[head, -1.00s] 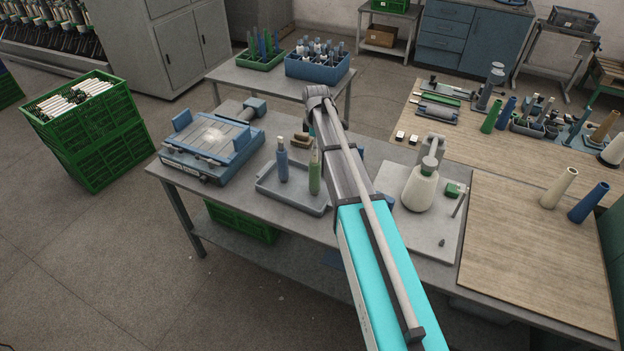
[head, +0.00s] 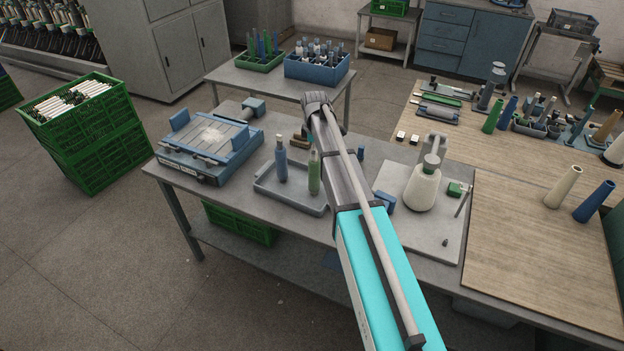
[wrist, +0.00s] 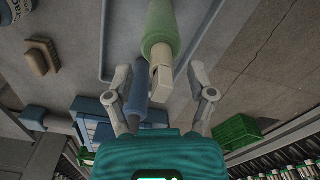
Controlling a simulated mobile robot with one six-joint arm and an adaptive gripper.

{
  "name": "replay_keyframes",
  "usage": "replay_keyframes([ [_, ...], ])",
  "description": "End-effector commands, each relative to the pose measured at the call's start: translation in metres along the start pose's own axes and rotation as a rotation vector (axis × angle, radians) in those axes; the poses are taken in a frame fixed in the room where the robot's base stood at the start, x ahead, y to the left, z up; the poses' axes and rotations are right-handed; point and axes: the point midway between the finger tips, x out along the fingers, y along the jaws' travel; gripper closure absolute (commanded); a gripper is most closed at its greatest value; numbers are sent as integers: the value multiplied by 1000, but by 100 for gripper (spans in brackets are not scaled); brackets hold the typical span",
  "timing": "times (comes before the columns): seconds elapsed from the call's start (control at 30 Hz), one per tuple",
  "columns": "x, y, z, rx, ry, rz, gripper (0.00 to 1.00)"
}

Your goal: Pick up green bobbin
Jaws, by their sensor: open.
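The green bobbin (head: 314,174) stands upright in the grey tray (head: 262,191) on the table, close to the left of my arm in the head view. In the wrist view the green bobbin (wrist: 161,28) runs from the top edge towards my gripper (wrist: 158,76), with its pale tip between the two open fingers. The fingers are apart from it on both sides, and nothing is held. The blue bobbin (head: 281,160) stands in the same tray to the left; it also shows beyond the green one in the wrist view (wrist: 138,100).
A blue-framed scale-like device (head: 208,141) stands left of the tray. A brown brush (wrist: 41,56) lies near the tray. Bare tabletop lies between the device and the tray.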

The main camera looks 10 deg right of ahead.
Motion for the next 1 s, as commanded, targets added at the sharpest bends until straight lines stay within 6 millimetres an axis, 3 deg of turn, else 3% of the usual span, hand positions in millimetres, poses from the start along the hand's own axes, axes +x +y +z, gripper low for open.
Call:
replay_keyframes([
  [0.23,17,0,0,-1,0,0,29],
  [0.9,18,0,-1,-2,0,0,29],
  [0.93,18,0,-1,-2,0,0,31],
  [1.0,18,0,-1,-2,0,0,44],
])
